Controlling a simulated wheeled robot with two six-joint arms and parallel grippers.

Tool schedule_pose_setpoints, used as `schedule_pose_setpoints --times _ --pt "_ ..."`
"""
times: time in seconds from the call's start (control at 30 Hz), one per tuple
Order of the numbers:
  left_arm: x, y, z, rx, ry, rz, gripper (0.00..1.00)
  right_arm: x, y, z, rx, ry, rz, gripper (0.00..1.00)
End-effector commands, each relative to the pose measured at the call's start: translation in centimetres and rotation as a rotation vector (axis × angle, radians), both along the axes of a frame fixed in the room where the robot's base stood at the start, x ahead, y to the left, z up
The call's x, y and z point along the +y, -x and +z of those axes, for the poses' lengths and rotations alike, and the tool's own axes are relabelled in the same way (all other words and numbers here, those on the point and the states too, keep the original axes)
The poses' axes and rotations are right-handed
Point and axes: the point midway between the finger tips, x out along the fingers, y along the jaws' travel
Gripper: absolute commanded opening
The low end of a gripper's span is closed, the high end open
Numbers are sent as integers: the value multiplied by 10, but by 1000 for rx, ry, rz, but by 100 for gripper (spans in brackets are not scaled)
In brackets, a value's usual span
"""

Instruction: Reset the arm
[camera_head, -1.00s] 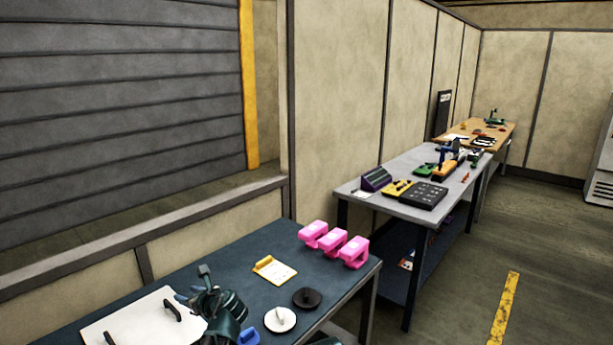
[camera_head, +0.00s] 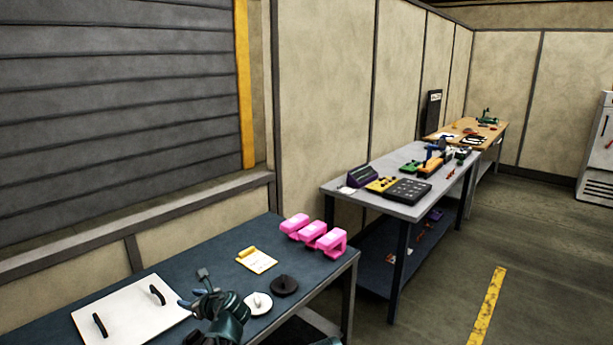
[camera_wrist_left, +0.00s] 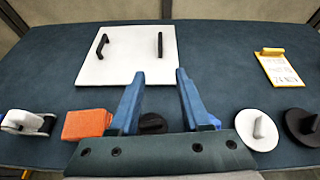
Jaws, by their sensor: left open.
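My left gripper (camera_head: 194,290) is over the front of the near dark blue table (camera_head: 215,247), beside the white board's right edge in the head view. In the left wrist view its two blue fingers (camera_wrist_left: 160,76) are spread apart with nothing held between them. The white board (camera_head: 128,316) with two black handles lies flat on the table, and it also shows ahead of the fingers in the left wrist view (camera_wrist_left: 128,60). A dark round piece (camera_wrist_left: 152,123) shows low between the fingers, partly hidden. My right gripper is not in view.
A white disc (camera_head: 258,303), a black disc (camera_head: 285,285), a yellow clipboard (camera_head: 257,261) and pink clamps (camera_head: 313,234) stand right of the gripper. An orange block (camera_wrist_left: 87,124) and a white dispenser (camera_wrist_left: 22,122) lie left. A grey bench (camera_head: 335,186) stands beyond.

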Motion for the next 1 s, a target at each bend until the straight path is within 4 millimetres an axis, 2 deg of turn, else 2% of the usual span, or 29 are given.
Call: schedule_pose_setpoints --times 0.33,0.57,0.67,0.8,1.0 --pt "-30 25 -31 -107 255 143 47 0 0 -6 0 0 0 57" --pt "-71 59 -68 -212 550 353 47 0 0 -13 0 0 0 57" --pt "-100 84 -91 -261 720 509 47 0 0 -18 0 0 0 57" --pt "-152 134 -125 -321 968 825 47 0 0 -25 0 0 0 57" --pt "-215 202 -155 -355 1147 1277 47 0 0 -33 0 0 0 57"
